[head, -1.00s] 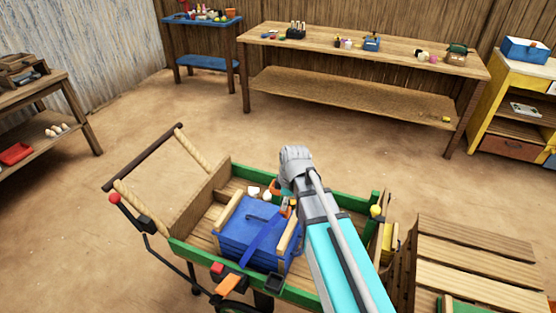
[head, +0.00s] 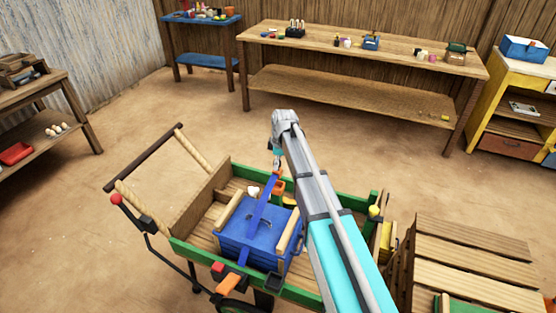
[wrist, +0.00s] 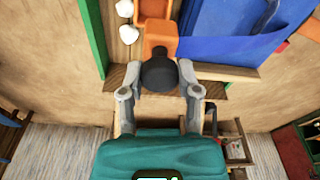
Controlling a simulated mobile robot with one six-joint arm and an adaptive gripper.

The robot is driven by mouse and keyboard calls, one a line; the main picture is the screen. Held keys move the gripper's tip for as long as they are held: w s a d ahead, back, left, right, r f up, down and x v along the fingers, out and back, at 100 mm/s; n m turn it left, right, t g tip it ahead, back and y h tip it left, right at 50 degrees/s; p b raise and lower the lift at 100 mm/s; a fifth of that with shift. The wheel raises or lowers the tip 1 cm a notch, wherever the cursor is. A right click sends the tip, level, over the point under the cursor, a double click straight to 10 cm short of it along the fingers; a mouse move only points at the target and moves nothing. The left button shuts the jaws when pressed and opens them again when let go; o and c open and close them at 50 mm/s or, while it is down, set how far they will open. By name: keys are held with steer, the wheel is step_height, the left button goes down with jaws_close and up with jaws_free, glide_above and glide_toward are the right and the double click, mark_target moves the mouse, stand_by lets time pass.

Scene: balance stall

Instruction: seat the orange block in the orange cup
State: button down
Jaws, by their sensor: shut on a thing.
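My gripper (wrist: 160,93) is shut on a dark round knob (wrist: 158,74) in the wrist view. The knob joins the orange block (wrist: 160,48), just beyond my fingertips. An orange cup (wrist: 157,8) shows at the top edge of the wrist view, partly cut off. The block seems to be at or against the cup; I cannot tell whether it sits inside. In the head view my gripper (head: 277,161) is above the orange cup (head: 278,187) at the far end of a blue beam (head: 258,212). The beam rests over a blue box (head: 232,240).
The blue box stands in a green-edged cart (head: 188,249) with wooden rails. White egg-like things (head: 253,191) lie beside the box, close to the cup. A slatted wooden crate (head: 470,270) is at the right. A long workbench (head: 400,55) stands behind, across open floor.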

mark_target(277, 176)
steer(key=shift+w, duration=0.5)
steer(key=shift+f+b, duration=4.25)
steer(key=shift+c, duration=1.2)
jaws_free()
steer(key=shift+w+r, duration=0.1)
step_height(277, 176, up, 9)
steer(key=p, duration=0.9)
